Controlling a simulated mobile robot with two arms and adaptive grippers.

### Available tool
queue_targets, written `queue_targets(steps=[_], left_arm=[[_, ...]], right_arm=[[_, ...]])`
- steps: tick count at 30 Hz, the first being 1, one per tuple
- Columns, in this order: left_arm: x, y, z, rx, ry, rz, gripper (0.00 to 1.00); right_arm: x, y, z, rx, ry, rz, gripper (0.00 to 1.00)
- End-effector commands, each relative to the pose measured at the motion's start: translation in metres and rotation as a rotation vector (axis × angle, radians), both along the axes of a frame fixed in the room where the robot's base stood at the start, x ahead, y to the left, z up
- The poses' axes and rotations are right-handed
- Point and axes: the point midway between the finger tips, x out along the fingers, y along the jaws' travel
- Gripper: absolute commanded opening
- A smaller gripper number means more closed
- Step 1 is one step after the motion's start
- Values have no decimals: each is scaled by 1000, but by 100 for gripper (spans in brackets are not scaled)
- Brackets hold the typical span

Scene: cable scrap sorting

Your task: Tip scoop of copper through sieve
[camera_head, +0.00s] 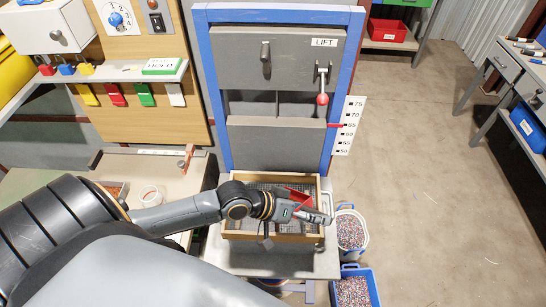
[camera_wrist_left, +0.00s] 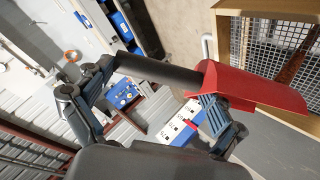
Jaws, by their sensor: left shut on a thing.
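The red scoop (camera_head: 300,198) is over the wood-framed sieve (camera_head: 229,234) in the head view, partly behind my left gripper (camera_head: 318,216). In the left wrist view the scoop (camera_wrist_left: 265,88) has a dark handle (camera_wrist_left: 160,72) between my gripper's fingers, which are shut on it. The scoop is tilted, with its open end by the sieve's mesh (camera_wrist_left: 265,45). A reddish-brown streak (camera_wrist_left: 293,66) shows beyond the scoop's edge against the mesh; I cannot tell whether it is falling or resting. The scoop's inside is mostly hidden. My right gripper is not in view.
A grey lift gate (camera_head: 275,143) in a blue frame stands behind the sieve. A white bucket (camera_head: 351,243) and a blue bin (camera_head: 356,273) of coloured granules stand to the right. The right floor is mostly clear.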

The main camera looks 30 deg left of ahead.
Motion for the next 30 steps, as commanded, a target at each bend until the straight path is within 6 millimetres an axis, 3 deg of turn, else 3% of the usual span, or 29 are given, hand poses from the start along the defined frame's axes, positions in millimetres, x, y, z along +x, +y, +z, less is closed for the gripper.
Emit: queue_targets(steps=[15, 30], left_arm=[[6, 17, 11, -120, 29, 0, 44], [6, 18, 13, -131, 31, 2, 44]], right_arm=[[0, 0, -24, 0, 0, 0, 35], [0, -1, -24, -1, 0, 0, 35]])
